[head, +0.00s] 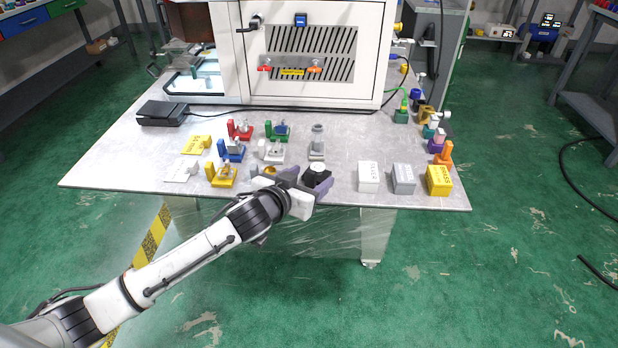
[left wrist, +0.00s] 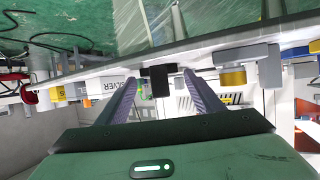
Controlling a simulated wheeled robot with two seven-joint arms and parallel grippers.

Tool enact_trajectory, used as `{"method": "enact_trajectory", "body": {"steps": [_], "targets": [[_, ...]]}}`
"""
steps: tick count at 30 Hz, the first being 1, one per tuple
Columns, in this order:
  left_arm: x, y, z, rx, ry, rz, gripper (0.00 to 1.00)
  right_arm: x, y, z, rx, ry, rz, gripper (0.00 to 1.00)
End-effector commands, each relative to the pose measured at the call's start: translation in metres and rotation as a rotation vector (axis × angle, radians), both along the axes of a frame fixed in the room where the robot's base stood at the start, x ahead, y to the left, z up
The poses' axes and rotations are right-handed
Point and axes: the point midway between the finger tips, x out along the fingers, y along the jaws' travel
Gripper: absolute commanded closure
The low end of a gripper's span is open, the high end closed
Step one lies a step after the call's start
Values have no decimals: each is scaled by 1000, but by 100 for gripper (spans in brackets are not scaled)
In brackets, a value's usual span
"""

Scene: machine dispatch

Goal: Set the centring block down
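A black block with a round white top (head: 317,170) stands at the front of the grey table. I take it for the centring block, but cannot be sure. My left gripper (head: 311,188) is low at the table's front edge, right by this block. In the left wrist view its two purple fingers (left wrist: 158,80) are spread apart. A small black block (left wrist: 159,82) shows between their tips, with gaps visible at its sides. The gripper hides part of the block's front in the head view. My right gripper is in neither view.
White (head: 368,178), grey (head: 403,180) and yellow (head: 438,182) boxes stand to the right along the table's front edge. Several coloured fixtures and a grey upright part (head: 317,142) stand behind and left. A large white machine (head: 310,60) closes off the back.

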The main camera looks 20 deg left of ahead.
Motion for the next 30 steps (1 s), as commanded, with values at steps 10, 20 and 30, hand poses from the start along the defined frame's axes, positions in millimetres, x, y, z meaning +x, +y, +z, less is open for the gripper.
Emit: {"method": "enact_trajectory", "body": {"steps": [10,20,30], "targets": [[0,0,3,1,-1,0,35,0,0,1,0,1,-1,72],[-45,4,21,0,1,-2,35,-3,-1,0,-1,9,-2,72],[-100,11,44,1,1,-1,35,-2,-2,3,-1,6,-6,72]]}}
